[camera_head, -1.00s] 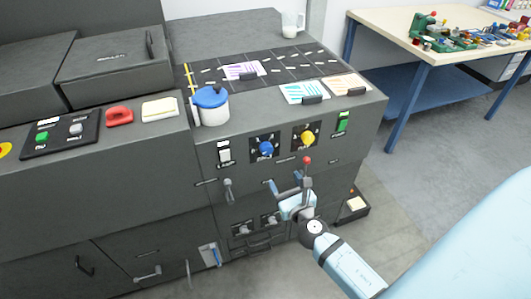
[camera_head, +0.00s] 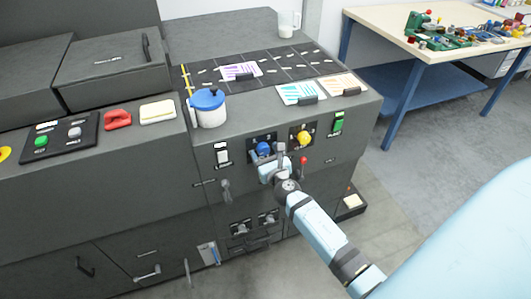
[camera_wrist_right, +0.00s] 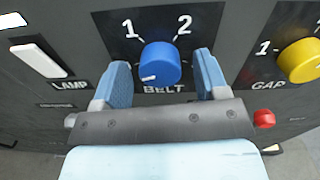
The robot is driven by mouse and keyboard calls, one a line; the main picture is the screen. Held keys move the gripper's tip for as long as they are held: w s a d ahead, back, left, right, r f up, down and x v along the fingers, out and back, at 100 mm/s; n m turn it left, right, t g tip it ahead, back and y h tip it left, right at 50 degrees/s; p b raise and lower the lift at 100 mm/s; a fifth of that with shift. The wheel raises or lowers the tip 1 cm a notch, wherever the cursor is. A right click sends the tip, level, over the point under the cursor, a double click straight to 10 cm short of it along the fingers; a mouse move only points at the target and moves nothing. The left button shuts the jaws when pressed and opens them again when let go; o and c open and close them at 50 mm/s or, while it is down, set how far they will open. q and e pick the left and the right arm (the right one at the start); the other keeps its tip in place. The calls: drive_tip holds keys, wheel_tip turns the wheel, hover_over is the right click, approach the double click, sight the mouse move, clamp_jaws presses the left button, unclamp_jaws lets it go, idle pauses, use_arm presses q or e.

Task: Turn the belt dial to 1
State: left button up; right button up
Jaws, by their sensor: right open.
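The blue belt dial (camera_wrist_right: 159,62) sits on a black plate marked 1 at upper left and 2 at upper right, with BELT below it. Its white mark points to the lower left, away from both visible numbers. My right gripper (camera_wrist_right: 162,78) is open, with one blue finger on each side of the dial; I cannot tell whether they touch it. In the head view the dial (camera_head: 263,148) is partly covered by my right gripper (camera_head: 271,158). My left gripper is not in view.
The yellow gap dial (camera_head: 304,138) is close on the right, with a red-knobbed lever (camera_head: 303,161) below it. A white lamp switch (camera_wrist_right: 40,57) is on the left. A blue-lidded pot (camera_head: 209,108) and cards stand on the machine top.

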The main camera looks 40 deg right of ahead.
drive_tip(key=shift+c, duration=0.2)
drive_tip(key=c, duration=0.9)
